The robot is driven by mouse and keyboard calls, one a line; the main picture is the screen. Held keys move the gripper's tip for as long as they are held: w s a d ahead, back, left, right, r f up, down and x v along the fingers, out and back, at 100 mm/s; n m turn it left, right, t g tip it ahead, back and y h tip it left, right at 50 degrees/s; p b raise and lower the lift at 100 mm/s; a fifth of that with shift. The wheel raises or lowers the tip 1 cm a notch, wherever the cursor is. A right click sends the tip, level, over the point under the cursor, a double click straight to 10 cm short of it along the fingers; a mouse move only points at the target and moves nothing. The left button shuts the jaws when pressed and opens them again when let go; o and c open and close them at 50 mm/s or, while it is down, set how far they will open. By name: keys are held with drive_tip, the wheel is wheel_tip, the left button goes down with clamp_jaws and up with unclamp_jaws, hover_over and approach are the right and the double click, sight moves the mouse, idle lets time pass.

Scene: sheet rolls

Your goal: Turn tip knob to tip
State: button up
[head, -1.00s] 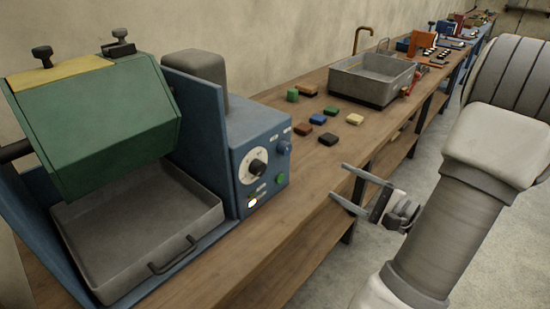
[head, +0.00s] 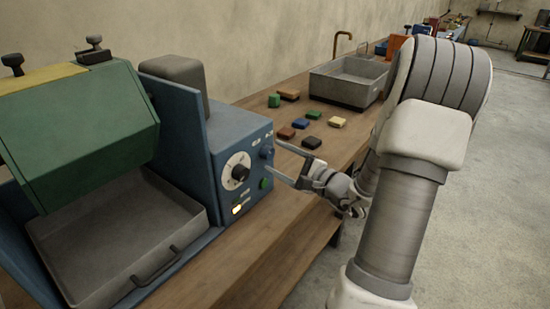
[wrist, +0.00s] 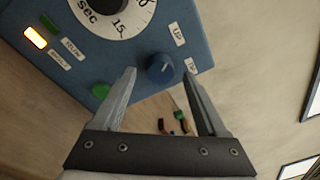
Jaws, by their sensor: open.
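The blue tip knob (head: 266,152) is on the blue control panel (head: 225,147) of the machine at left. In the wrist view, the knob (wrist: 160,68) lies between the tips of my gripper (wrist: 159,74), with a finger on each side. The fingers are apart and nothing is held. A label reading UP (wrist: 178,34) is above the knob, and another small label (wrist: 191,65) is beside it. Which label the knob points to is not clear. In the head view my gripper (head: 272,157) is in front of the panel; contact with the knob cannot be told.
A large dial (head: 236,171), a green button (head: 265,183) and a lit lamp (head: 237,209) are close by on the panel. A green tilted hopper (head: 80,130) stands over a grey tray (head: 120,240). Several coloured blocks (head: 312,142) and a metal basin (head: 347,82) are on the bench.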

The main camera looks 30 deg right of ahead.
drive_tip(key=shift+w+a, duration=0.15)
drive_tip(key=shift+w, duration=0.55)
clamp_jaws()
